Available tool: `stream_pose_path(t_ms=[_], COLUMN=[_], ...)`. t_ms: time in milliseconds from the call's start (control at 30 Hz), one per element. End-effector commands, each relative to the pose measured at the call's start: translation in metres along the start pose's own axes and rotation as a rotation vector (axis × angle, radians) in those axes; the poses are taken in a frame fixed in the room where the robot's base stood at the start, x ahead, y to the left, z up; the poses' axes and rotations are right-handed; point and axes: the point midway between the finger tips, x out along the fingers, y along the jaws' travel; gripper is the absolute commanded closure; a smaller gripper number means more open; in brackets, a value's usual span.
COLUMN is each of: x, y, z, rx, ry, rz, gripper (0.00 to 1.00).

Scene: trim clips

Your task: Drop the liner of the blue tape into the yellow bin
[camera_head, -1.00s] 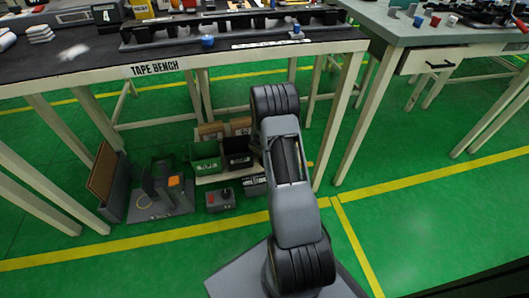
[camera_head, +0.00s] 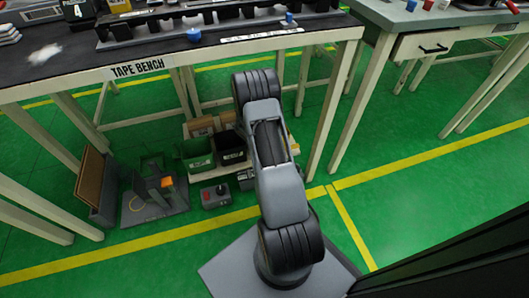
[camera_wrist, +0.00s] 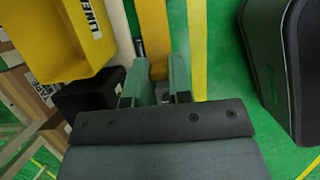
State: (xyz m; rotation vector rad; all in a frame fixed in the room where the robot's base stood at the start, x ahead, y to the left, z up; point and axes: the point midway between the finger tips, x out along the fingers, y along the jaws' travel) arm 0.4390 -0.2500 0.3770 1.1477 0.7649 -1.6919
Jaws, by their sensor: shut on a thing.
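In the head view my arm hides the gripper, and I cannot make out the yellow bin.
The tape bench (camera_head: 60,80) stands ahead. Below it are a green bin (camera_head: 198,152), a black bin (camera_head: 230,147), a red-buttoned box (camera_head: 214,195) and a grey stand (camera_head: 155,190). A blue round piece (camera_head: 193,36) lies on the bench. Green floor is open at right.

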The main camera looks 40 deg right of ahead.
Motion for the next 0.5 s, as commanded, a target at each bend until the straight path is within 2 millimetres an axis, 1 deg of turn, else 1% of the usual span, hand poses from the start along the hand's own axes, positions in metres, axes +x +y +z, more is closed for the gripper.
stream_pose_path(t_ms=[500], x=[0.008], y=[0.066], z=[-0.005], rx=[-0.003], ry=[-0.001], rz=[0.002], gripper=[1.00])
